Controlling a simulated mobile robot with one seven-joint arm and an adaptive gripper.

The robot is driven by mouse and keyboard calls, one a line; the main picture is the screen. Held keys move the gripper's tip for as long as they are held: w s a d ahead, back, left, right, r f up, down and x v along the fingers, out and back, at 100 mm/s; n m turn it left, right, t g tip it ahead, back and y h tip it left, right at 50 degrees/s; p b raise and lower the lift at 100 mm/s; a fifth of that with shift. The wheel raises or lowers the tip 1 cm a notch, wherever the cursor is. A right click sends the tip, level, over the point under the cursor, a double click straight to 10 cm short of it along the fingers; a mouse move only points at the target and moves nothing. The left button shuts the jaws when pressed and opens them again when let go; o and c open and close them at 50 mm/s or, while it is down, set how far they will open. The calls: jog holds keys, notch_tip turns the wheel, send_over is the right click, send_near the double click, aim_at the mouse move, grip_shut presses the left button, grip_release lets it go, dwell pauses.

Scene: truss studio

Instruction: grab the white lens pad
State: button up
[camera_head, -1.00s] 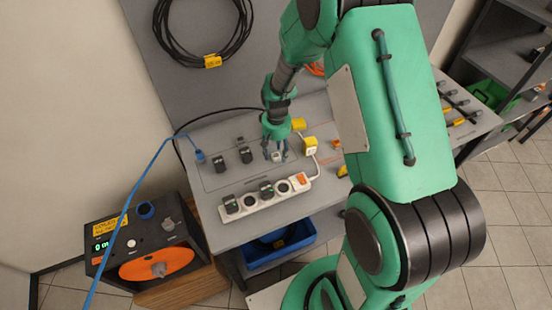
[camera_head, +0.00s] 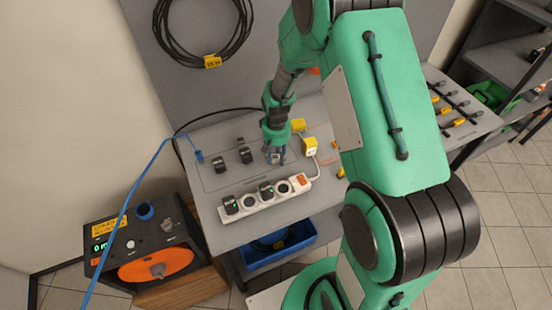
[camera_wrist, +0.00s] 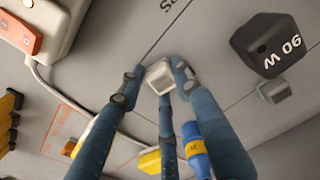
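A small white square pad (camera_wrist: 160,77), which looks like the lens pad, is on the grey tabletop in the wrist view. My gripper (camera_wrist: 158,80) has three blue fingers around it, with one tip at its left, one at its right and one in front. The tips are very close to the pad. I cannot tell whether they press on it. In the head view my gripper (camera_head: 275,156) points down over the table behind the power strip, and the fingers hide the pad.
A white power strip (camera_head: 267,194) with dark plugs lies in front of my gripper. A yellow plug (camera_head: 310,146) with a cable is at the right.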

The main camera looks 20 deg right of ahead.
aim_at(277, 157)
jog(key=shift+r, duration=0.1)
dwell(0.3)
notch_tip(277, 157, up, 10)
jog(key=shift+f+p, duration=0.1)
jog(key=shift+p, duration=0.7)
dwell(0.4)
